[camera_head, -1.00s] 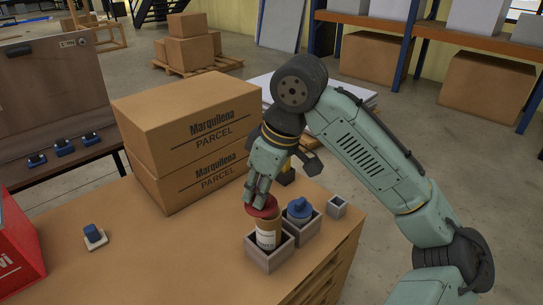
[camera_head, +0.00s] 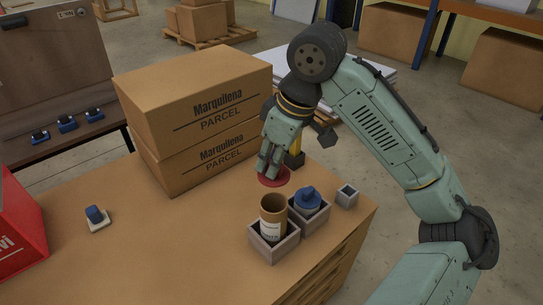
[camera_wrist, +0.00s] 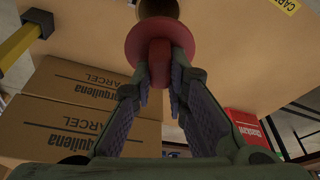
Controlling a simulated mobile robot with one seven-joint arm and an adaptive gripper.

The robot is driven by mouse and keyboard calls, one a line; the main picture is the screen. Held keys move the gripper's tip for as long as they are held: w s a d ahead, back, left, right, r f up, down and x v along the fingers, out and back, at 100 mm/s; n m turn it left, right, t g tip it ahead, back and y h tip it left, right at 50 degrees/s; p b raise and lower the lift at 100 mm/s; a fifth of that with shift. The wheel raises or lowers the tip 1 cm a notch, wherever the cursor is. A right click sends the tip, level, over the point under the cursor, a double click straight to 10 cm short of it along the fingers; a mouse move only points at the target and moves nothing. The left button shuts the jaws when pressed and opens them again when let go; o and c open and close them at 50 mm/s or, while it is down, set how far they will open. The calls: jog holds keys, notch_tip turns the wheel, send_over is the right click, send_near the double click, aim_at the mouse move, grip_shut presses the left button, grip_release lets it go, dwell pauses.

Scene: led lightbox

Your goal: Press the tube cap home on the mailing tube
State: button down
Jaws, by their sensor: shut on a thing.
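My gripper (camera_head: 270,172) is shut on the red tube cap (camera_head: 273,180), which has a wide round flange. In the wrist view the cap (camera_wrist: 150,42) sits between the two fingertips by its narrower part. The brown mailing tube (camera_head: 273,220) stands upright in a grey square holder (camera_head: 273,247), its open top showing dark inside. In the head view the cap is apart from the tube, above and behind its mouth. Part of the tube (camera_wrist: 160,8) shows at the top edge of the wrist view, beyond the cap.
A second grey holder (camera_head: 318,224) beside the tube's holds a blue object (camera_head: 308,200). A small grey box (camera_head: 347,195) stands to the right. Stacked parcels (camera_head: 205,115) rise behind left of my gripper.

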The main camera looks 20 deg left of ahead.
jog(key=shift+f+b, duration=1.35)
jog(key=shift+f, duration=2)
jog(key=shift+p, duration=0.85)
jog(key=shift+f+b, duration=0.65)
jog(key=shift+f, duration=0.45)
jog(key=c, duration=1.5)
grip_release()
jog(key=v, duration=1.2)
